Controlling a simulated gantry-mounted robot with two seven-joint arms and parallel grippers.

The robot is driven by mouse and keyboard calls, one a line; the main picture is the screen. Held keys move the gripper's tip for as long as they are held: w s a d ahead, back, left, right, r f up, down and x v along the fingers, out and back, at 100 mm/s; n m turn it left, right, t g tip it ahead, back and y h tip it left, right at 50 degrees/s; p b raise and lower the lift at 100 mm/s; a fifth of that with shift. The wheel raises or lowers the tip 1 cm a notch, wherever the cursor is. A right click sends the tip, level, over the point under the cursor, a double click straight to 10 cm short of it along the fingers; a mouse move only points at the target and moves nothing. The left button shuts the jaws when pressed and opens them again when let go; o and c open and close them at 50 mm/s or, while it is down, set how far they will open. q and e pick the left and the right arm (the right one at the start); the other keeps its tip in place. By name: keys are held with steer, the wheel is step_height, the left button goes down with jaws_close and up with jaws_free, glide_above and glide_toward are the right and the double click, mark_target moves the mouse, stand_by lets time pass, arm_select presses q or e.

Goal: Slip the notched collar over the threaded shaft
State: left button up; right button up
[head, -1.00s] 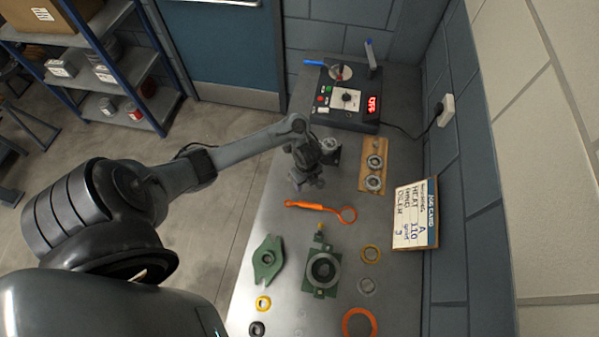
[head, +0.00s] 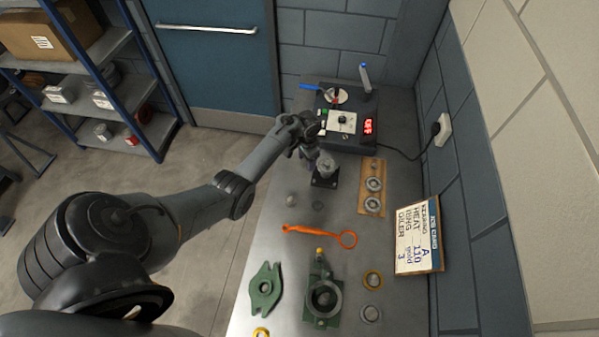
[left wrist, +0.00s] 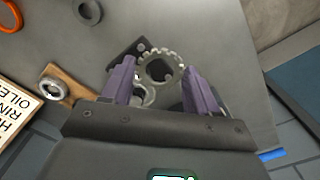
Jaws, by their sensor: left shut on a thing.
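The notched collar (left wrist: 177,60) is a grey toothed ring held between the purple fingers of my left gripper (left wrist: 160,66) in the left wrist view. In the head view my left gripper (head: 310,152) is close to a silver upright post (head: 326,167), apparently the threaded shaft, on a black base plate (head: 325,182). In the left wrist view the base plate (left wrist: 121,48) shows behind the collar, and a round metal end (left wrist: 143,96), possibly the shaft's, shows beside it. I cannot tell their heights. The collar is hidden in the head view. My right gripper is out of view.
A control box (head: 345,120) with a red display stands behind the shaft. A wooden board (head: 361,205) with rings lies to the right. An orange spanner (head: 318,234), green casing halves (head: 265,287) (head: 313,308) and loose rings (head: 373,279) lie nearer. A card (head: 417,240) leans by the wall.

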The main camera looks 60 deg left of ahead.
arm_select(q)
step_height(320, 180, up, 4)
steer(key=f+b, duration=0.1)
glide_above(328, 163)
steer(key=shift+s+a+r+n, duration=0.2)
steer(key=shift+s+r+n, duration=0.05)
steer(key=shift+s+n, duration=0.15)
steer(key=shift+w+r, duration=0.15)
steer(key=shift+w, duration=0.2)
step_height(328, 163, down, 5)
steer(key=b, duration=0.6)
steer(key=shift+f+b, duration=0.35)
steer(key=shift+f, duration=0.2)
steer(key=shift+f, duration=0.35)
steer(key=shift+f+b, duration=0.4)
steer(key=shift+b, duration=0.05)
steer(key=o, duration=1.1)
steer(key=shift+d, duration=0.1)
